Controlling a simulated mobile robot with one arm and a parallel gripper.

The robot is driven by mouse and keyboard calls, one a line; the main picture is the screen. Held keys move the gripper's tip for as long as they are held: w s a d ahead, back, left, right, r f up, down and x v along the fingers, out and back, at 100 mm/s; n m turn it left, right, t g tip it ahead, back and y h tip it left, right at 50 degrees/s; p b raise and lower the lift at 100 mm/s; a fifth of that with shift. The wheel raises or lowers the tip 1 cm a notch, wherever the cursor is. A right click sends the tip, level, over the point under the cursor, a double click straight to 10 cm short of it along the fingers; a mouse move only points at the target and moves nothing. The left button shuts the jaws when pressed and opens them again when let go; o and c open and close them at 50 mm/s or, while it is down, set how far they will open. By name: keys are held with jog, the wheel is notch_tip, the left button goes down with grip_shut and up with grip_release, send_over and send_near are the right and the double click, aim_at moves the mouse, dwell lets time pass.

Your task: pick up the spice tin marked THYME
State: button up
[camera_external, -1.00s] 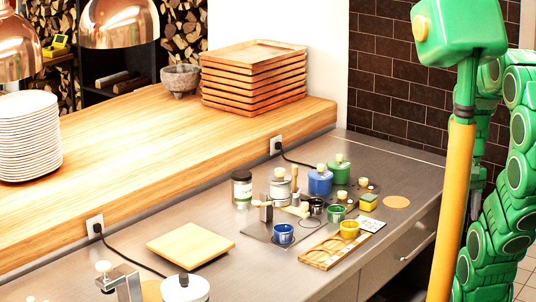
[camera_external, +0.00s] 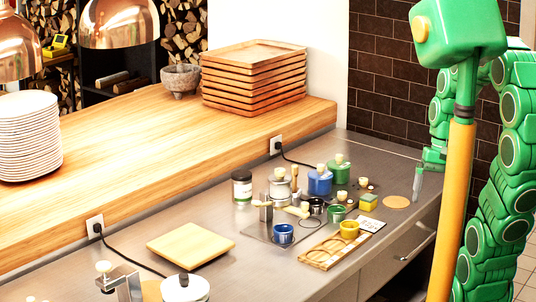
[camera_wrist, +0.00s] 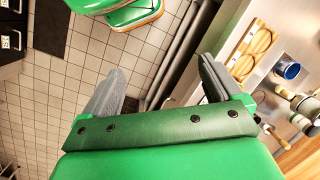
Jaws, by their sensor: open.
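No THYME lettering is legible, so I cannot tell which tin carries it. Small open-topped tins stand on the counter: blue (camera_external: 283,235), green (camera_external: 336,215), yellow (camera_external: 349,230) and dark (camera_external: 316,207). The yellow tin is on a wooden rack (camera_external: 322,258) with round recesses. My gripper (camera_external: 418,186) is at the counter's right edge, apart from the tins. In the wrist view my gripper (camera_wrist: 157,88) is open and empty above the tiled floor. That view also shows the rack (camera_wrist: 238,68) and a blue tin (camera_wrist: 288,70) at upper right.
Larger lidded blue (camera_external: 320,184) and green (camera_external: 339,173) jars stand behind the tins. A wooden board (camera_external: 190,245) lies left. The counter's far right is clear.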

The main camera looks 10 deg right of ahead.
jog(key=w+a+r+m+y, duration=0.1)
jog(key=w+a+m+y, duration=0.55)
jog(key=w+a, duration=1.6)
jog(key=m+y, duration=0.5)
jog(key=m, duration=0.3)
send_near(236, 181)
jog(key=a+r, duration=0.4)
jog(key=shift+w+a, duration=0.15)
jog(key=shift+w, duration=0.65)
jog(key=shift+f, duration=0.2)
notch_tip(236, 181, down, 7)
jog(key=shift+r, duration=0.25)
jog(key=shift+x, duration=2.55)
